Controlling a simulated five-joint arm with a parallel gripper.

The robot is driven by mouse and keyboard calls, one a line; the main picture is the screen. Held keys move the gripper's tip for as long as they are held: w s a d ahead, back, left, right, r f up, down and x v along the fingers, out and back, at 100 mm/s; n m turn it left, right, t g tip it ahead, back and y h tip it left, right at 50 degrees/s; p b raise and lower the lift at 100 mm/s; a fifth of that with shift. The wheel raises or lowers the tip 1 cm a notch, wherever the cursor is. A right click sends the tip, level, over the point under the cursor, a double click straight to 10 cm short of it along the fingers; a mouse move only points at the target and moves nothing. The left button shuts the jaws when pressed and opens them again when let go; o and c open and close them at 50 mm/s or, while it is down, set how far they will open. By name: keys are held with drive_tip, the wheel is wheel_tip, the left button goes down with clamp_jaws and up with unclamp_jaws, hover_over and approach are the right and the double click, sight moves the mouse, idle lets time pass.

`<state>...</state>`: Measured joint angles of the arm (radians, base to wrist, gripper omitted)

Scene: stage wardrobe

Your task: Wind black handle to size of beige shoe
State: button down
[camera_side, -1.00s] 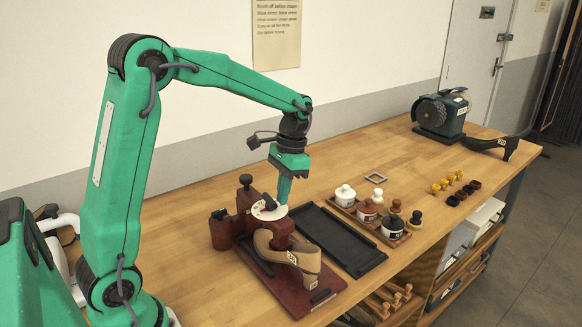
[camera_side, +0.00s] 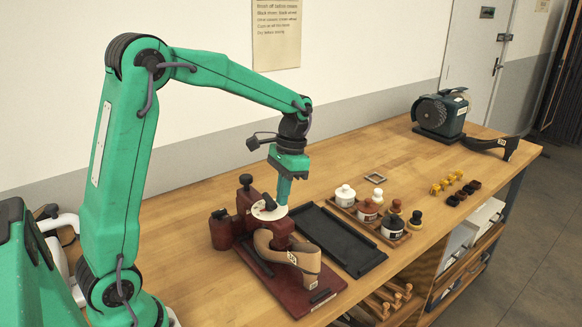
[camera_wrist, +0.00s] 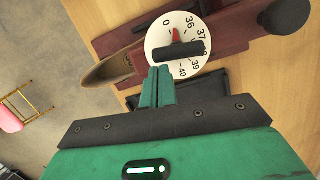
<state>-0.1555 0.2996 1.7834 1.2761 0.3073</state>
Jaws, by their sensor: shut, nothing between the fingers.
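The beige shoe (camera_side: 300,262) sits on the dark red stretcher stand, with a small label that I cannot read surely. It also shows in the wrist view (camera_wrist: 108,72), left of the dial. The black handle (camera_wrist: 180,53) is a bar across the white dial (camera_wrist: 158,41), which carries 0 and numbers from 36 to 40. A red pointer (camera_wrist: 176,35) on the dial points up between 0 and 36. In the side view, the handle (camera_side: 269,201) is small beside my fingers. My gripper (camera_side: 284,203) is shut and empty, fingertips at the dial's edge beside the handle; contact is unclear.
A black tray (camera_side: 377,258) lies right of the stand (camera_side: 329,289). Beyond it are several jars on a wooden rack (camera_side: 405,238). Small yellow and dark pieces lie further right. A grinder (camera_side: 441,113) and a dark shoe (camera_side: 490,143) stand at the far end. The back of the table is mostly clear.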

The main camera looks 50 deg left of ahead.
drive_tip(key=shift+s+d, duration=0.3)
drive_tip(key=shift+s, duration=0.4)
idle(0.5)
drive_tip(key=shift+w, duration=0.1)
drive_tip(key=shift+w+d, duration=0.35)
drive_tip(key=w+d+r, duration=0.3)
drive_tip(key=r, duration=0.5)
drive_tip(key=shift+w+r, duration=0.35)
drive_tip(key=c, duration=2.1)
unclamp_jaws()
drive_tip(key=shift+v, duration=0.9)
